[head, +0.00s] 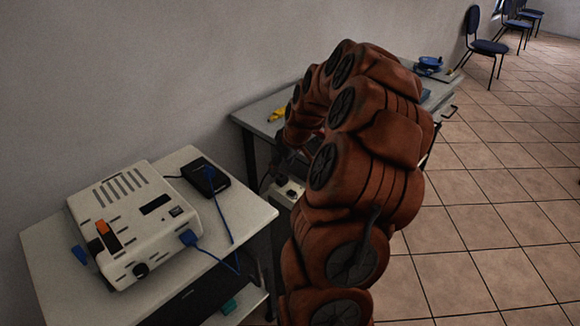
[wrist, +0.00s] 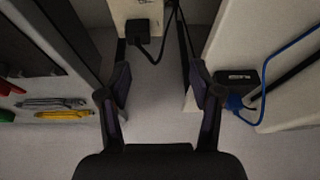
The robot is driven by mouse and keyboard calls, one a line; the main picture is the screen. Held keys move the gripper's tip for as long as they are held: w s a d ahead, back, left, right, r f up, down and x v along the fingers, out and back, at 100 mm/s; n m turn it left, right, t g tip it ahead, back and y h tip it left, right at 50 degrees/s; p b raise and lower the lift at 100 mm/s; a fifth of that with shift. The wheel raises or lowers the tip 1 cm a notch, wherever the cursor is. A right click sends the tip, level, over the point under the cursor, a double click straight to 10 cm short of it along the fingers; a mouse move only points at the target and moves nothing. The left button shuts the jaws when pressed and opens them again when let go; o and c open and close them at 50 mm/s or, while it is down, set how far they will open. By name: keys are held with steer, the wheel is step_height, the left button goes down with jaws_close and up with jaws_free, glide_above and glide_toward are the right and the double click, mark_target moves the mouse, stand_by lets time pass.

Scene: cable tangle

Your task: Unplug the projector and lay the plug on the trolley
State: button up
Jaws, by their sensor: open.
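The projector (head: 125,220) is a white box on the pale trolley (head: 50,275) at the left of the head view. A blue plug (head: 188,237) sits in its front right side, and its blue cable hangs over the trolley's edge. A black plug (wrist: 138,31) sits in a pale socket block (wrist: 148,10) at the top of the wrist view, with a black cable; the block also shows in the head view (head: 291,192). My gripper (wrist: 160,88) is open and empty, with the plug beyond its fingertips. In the head view my arm partly hides this area.
A black adapter (head: 206,176) with a blue connector lies on the trolley, close to my right finger in the wrist view. A grey desk (head: 262,112) with a yellow item (head: 277,115) stands behind. Chairs (head: 485,45) stand far right; the tiled floor there is clear.

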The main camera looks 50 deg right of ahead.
mark_target(283, 177)
steer(key=shift+w+d+f+p, duration=0.25)
steer(key=shift+w+d+f, duration=0.2)
steer(key=shift+f, duration=0.95)
steer(key=shift+w+d+f+p, duration=0.25)
steer(key=shift+w+d+f, duration=0.2)
steer(key=shift+f, duration=1)
steer(key=shift+w+d+f+p, duration=0.3)
steer(key=shift+d+f, duration=0.25)
steer(key=shift+f, duration=0.85)
jaws_close()
